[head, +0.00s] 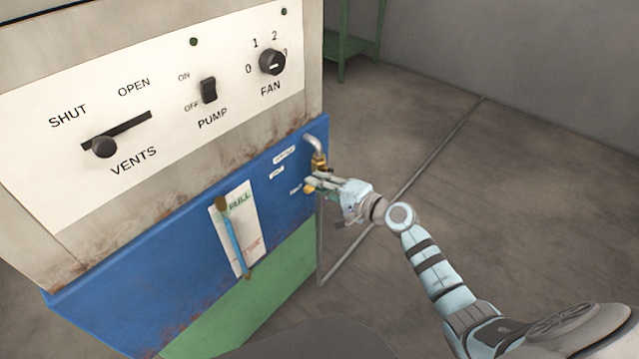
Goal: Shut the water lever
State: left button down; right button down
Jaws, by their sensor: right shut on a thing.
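The water valve (319,162) is a brass fitting under a bent grey pipe at the right end of the blue panel. My right gripper (313,184) is at the valve, just below the brass body, and is shut on its lever. A small yellowish end of the lever (309,189) shows by the fingertips; the fingers hide most of it, so its exact angle cannot be told. Small white labels stand beside the valve on the blue panel, too small to read surely. My left gripper is not in view.
The white control panel (190,130) above carries a VENTS slider (105,147), a PUMP switch (208,90) and a FAN knob (272,62). Open floor (520,190) lies to the right.

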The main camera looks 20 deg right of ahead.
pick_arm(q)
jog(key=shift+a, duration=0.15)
pick_arm(e)
jog(key=shift+r, duration=0.15)
jog(key=c, duration=1.5)
grip_release()
jog(key=shift+c, duration=0.2)
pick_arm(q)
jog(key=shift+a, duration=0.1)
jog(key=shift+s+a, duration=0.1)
pick_arm(e)
jog(key=shift+s+d, duration=0.1)
jog(key=v, duration=1.1)
jog(key=shift+s, duration=0.35)
jog(key=shift+d, duration=0.15)
